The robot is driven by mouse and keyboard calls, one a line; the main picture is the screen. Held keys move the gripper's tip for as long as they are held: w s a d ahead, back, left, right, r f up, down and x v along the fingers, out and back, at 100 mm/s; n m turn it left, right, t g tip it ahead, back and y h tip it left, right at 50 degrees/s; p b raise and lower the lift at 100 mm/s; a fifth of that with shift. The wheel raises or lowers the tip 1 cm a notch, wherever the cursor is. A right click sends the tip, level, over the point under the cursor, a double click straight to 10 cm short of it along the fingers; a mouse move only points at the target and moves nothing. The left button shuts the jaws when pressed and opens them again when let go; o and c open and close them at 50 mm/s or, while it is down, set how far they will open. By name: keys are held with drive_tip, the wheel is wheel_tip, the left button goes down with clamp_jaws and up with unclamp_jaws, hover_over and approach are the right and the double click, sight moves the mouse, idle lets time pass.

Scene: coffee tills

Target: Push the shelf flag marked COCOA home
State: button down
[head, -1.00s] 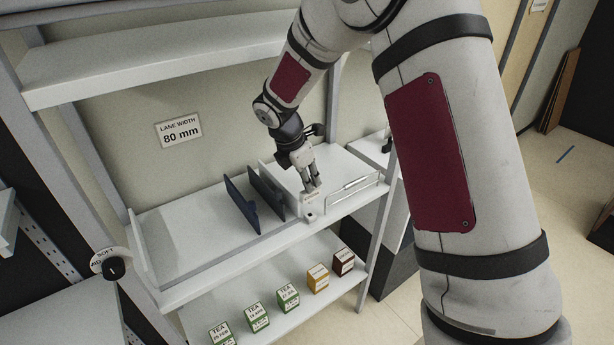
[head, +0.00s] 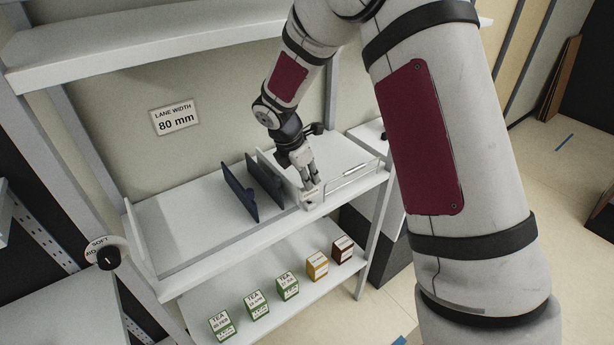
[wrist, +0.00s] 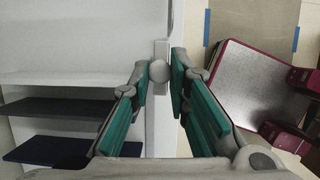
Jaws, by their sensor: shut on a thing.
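The shelf flag is a small pale tag (head: 310,197) at the front edge of the middle shelf (head: 180,225). Its lettering is too small to read in the head view now. My gripper (head: 309,186) points down at it, right of the two dark blue dividers. In the wrist view my gripper (wrist: 160,78) has its teal-padded fingers either side of a pale upright piece with a round knob (wrist: 159,71), and is shut on it. I take this piece to be the flag. The fingers partly hide the flag in the head view.
Two dark blue dividers (head: 238,190) stand left of my gripper. A clear-fronted rail (head: 350,174) runs along the shelf edge to the right. Several tea boxes (head: 287,285), an orange box (head: 316,266) and a dark box (head: 343,249) stand on the lower shelf.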

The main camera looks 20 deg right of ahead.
drive_tip(key=shift+f, duration=0.2)
drive_tip(key=shift+f, duration=0.7)
drive_tip(key=shift+f+b, duration=0.35)
drive_tip(key=c, duration=1.4)
unclamp_jaws()
drive_tip(key=shift+c, duration=0.2)
drive_tip(key=v, duration=0.7)
drive_tip(key=shift+r, duration=0.2)
drive_tip(key=shift+a, duration=0.1)
